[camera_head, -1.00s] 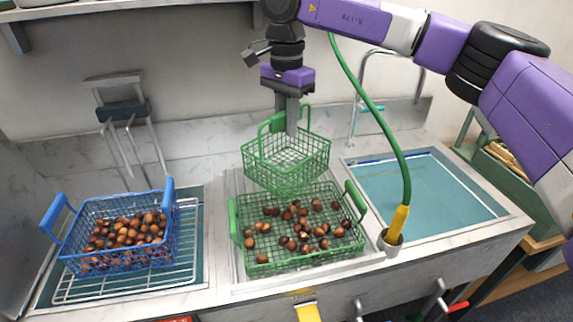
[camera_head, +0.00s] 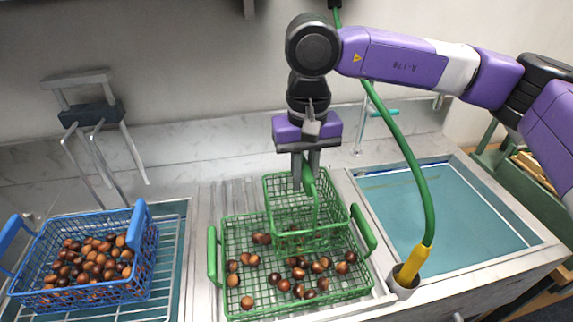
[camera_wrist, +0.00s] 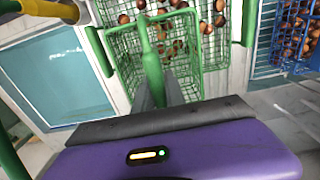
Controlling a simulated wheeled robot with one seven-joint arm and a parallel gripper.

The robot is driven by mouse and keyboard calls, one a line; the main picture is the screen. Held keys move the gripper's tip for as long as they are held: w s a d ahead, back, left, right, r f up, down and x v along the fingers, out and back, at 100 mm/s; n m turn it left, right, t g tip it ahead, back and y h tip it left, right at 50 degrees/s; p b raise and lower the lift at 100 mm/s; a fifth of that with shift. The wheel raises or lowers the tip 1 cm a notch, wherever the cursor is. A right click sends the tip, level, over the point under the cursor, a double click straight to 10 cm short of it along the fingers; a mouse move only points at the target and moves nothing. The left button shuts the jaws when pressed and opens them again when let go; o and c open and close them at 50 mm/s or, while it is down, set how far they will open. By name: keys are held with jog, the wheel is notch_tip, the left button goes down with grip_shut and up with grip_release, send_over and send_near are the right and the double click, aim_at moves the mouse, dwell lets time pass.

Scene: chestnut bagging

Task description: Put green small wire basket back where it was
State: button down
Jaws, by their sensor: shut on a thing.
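The small green wire basket (camera_head: 283,190) hangs from my gripper (camera_head: 306,180), which is shut on its handle. In the head view it is in front of or over the back right part of the larger green wire basket (camera_head: 240,222). Whether it touches that basket I cannot tell. In the wrist view the small basket (camera_wrist: 190,28) shows beyond the handle, between my fingers (camera_wrist: 165,92), with chestnuts showing through or past its mesh. It looks empty in the earlier view; its inside now is partly hidden.
The larger green basket holds several chestnuts (camera_head: 297,272). A blue basket (camera_head: 150,255) with many chestnuts stands at left on a wire rack. A teal-bottomed sink (camera_head: 455,215) is at right. A green hose with a yellow nozzle (camera_head: 412,265) stands in a holder beside it. A metal stand (camera_head: 95,120) is behind.

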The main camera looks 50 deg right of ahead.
jog(key=w+d+p, duration=0.4)
jog(key=w+d, duration=0.5)
jog(key=w, duration=0.5)
notch_tip(320, 180, down, 7)
jog(key=d+p, duration=0.1)
jog(key=p, duration=0.2)
jog(key=shift+w, duration=0.45)
jog(key=shift+f, duration=0.2)
jog(key=c, duration=1.4)
grip_release()
jog(key=shift+r, duration=0.1)
